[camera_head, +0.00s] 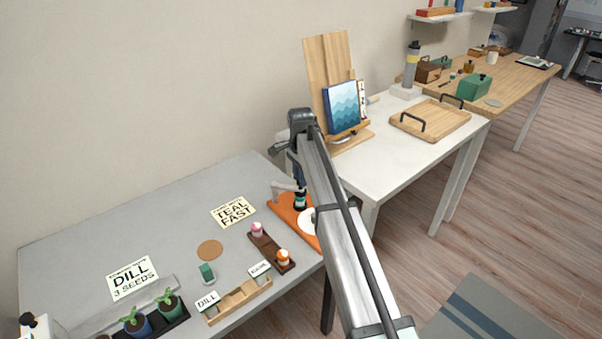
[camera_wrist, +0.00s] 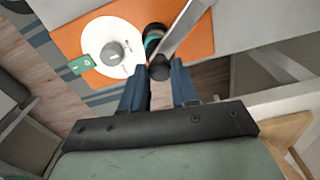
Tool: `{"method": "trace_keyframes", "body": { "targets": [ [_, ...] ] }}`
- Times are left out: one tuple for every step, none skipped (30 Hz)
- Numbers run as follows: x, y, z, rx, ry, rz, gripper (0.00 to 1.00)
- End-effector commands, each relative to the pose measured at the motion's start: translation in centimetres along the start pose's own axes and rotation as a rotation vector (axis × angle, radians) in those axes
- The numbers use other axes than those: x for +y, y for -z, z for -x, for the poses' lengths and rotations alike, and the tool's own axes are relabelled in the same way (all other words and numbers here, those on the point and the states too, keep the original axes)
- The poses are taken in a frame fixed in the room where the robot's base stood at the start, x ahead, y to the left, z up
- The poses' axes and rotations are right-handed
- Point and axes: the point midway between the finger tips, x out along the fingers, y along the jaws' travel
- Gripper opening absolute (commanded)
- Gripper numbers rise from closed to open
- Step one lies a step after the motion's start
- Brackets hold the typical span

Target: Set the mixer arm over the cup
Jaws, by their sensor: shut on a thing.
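The mixer has an orange base (camera_head: 282,207) on the grey table. Its pale mixer arm (camera_wrist: 187,28) also shows in the head view (camera_head: 287,186). A black and teal mixer head (camera_wrist: 154,36) hangs at the arm's end, beside the white disc (camera_wrist: 92,32) rather than over its middle. A small grey cup (camera_wrist: 112,53) stands on that disc; my arm hides it in the head view. My gripper (camera_wrist: 160,76) is shut on a black knob (camera_wrist: 160,68) at the mixer arm's end. In the head view my arm covers part of the base and disc.
Left of the mixer lie a "TEAL FAST" card (camera_head: 233,212), a dark rack (camera_head: 270,250) with two small bottles, a cork disc (camera_head: 209,250) and a green-labelled jar (camera_head: 207,272). A white table (camera_head: 380,170) behind holds an easel and wooden tray (camera_head: 440,118).

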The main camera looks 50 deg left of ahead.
Motion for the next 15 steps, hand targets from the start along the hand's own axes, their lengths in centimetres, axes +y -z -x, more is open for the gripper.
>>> {"method": "trace_keyframes", "body": {
  "targets": [
    [0.27, -0.21, -0.01, 0.0, -0.001, -0.021, 0.0],
    [0.34, -0.28, -0.01, 0.0, -0.001, -0.032, 0.0],
    [0.42, -0.37, -0.01, 0.0, -0.001, -0.047, 0.0],
    [0.46, -0.42, -0.01, 0.0, -0.001, -0.057, 0.0],
    [0.51, -0.48, -0.01, 0.0, -0.001, -0.065, 0.0],
    [0.56, -0.53, 0.0, 0.0, -0.001, -0.075, 0.0],
    [0.59, -0.57, 0.0, 0.0, -0.001, -0.082, 0.0],
    [0.61, -0.6, 0.0, 0.0, -0.001, -0.087, 0.0],
    [0.64, -0.64, 0.0, 0.0, -0.001, -0.092, 0.0],
    [0.66, -0.66, 0.0, 0.0, -0.001, -0.096, 0.0],
    [0.66, -0.68, 0.0, 0.0, -0.001, -0.099, 0.0],
    [0.68, -0.69, 0.0, 0.0, -0.001, -0.102, 0.0],
    [0.69, -0.71, 0.0, 0.0, -0.001, -0.104, 0.0],
    [0.69, -0.71, 0.0, -0.001, -0.001, -0.106, 0.0],
    [0.7, -0.73, 0.0, -0.001, -0.001, -0.107, 0.0]
  ]
}}
